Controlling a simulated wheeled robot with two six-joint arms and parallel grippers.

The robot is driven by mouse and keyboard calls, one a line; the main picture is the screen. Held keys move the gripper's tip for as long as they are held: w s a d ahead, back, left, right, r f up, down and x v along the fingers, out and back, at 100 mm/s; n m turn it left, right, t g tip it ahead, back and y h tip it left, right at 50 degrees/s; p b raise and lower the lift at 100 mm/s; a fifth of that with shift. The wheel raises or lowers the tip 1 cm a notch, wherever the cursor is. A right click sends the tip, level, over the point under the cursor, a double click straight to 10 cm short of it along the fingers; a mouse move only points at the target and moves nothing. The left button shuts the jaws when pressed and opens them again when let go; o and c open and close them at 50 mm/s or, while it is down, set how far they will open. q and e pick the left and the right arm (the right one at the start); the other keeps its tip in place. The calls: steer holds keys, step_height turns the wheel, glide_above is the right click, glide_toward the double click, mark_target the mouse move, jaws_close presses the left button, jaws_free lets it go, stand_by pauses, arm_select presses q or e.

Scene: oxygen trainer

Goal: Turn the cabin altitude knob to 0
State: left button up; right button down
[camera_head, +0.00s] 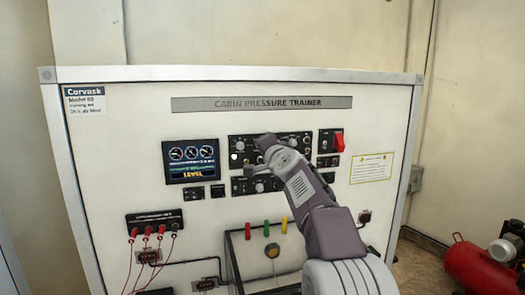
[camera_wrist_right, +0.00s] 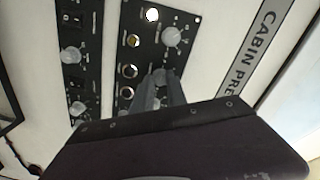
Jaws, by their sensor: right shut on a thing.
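The white trainer panel carries an upper black knob plate (camera_head: 240,139); in the right wrist view this plate (camera_wrist_right: 130,45) is seen close and turned on its side. My right gripper (camera_head: 265,151) reaches this plate from the lower right. In the right wrist view its fingers (camera_wrist_right: 158,88) are closed together at the plate, shut on a knob that they mostly hide. A grey knob (camera_wrist_right: 172,36) on the same plate is free of the fingers. The labels are too small to read, so the knob's name and setting cannot be told. My left gripper is out of view.
A lower knob plate with a grey knob (camera_head: 259,187) lies just below. A gauge display (camera_head: 190,161) is to the left and a red switch cover (camera_head: 339,141) to the right. Red plugs with cables (camera_head: 148,231) hang at lower left. A red tank (camera_head: 480,270) stands at far right.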

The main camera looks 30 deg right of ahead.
steer(key=shift+s+d+r+n, duration=0.1)
steer(key=shift+r+n, duration=0.25)
steer(key=shift+n, duration=0.15)
steer(key=shift+r, duration=0.1)
steer(key=c, duration=1.5)
jaws_free()
steer(key=shift+o, duration=0.9)
steer(key=b+v, duration=0.4)
steer(key=v, duration=0.4)
steer(key=shift+s+f, duration=0.2)
steer(key=shift+f, duration=0.1)
